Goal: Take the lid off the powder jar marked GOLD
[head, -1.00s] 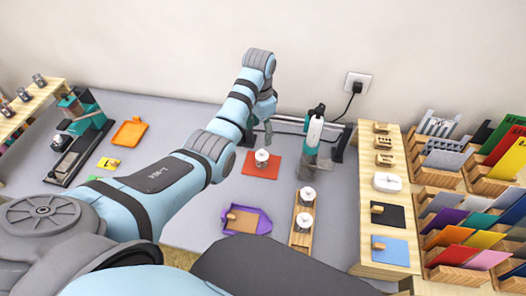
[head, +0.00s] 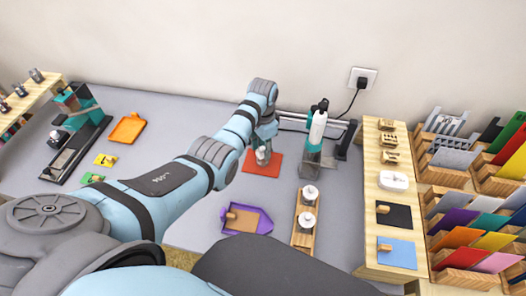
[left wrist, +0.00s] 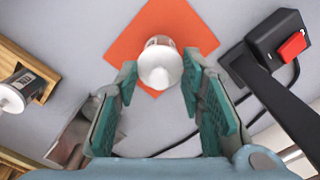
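A small jar with a white knobbed lid (head: 262,156) stands on an orange-red mat (head: 262,169) near the middle of the table. In the left wrist view the jar's white lid (left wrist: 160,68) shows between my fingers, with the mat (left wrist: 125,40) under it; its label cannot be read. My left gripper (left wrist: 158,80) is open, its two teal-padded fingers on either side of the lid with gaps visible. In the head view my left gripper (head: 264,144) is down at the jar and partly covers it. My right gripper is not in view.
Two more white-lidded jars (head: 310,193) stand in a wooden rack (head: 303,243) at the near right. A teal and white tool (head: 317,130) stands right of the mat. A black box with a red switch (left wrist: 291,44) and a cable are close to my left gripper.

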